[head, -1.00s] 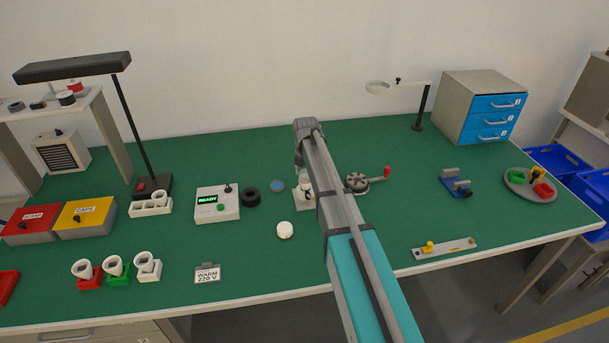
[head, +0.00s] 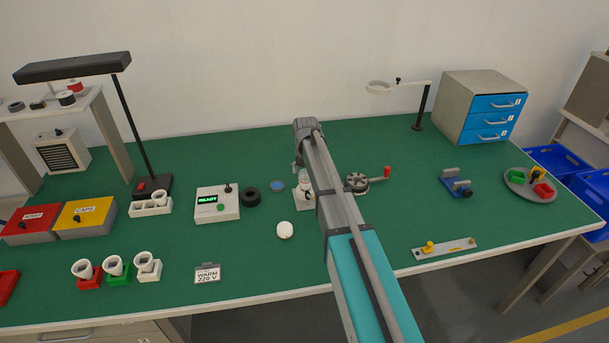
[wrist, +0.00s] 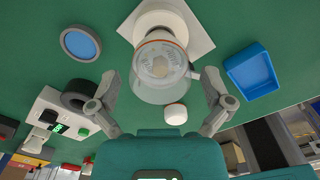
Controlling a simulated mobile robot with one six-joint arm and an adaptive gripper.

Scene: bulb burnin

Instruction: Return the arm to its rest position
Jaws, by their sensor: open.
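My arm reaches out over the green bench in the head view, with its wrist above a white base plate (head: 307,203). In the wrist view, my gripper (wrist: 161,76) is open, its two fingers spread wide. A clear glass bulb (wrist: 160,68) with an orange ring stands in a white socket on the square plate. It shows between the fingers, with a visible gap on both sides. In the head view my arm partly hides the bulb and its plate.
A READY box (head: 217,203), a black ring (head: 250,196) and a blue disc (head: 278,185) lie left of the plate. A white round piece (head: 284,230) is in front. A crank wheel (head: 358,182) is close on the right. A magnifier stand (head: 425,103) rises behind right.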

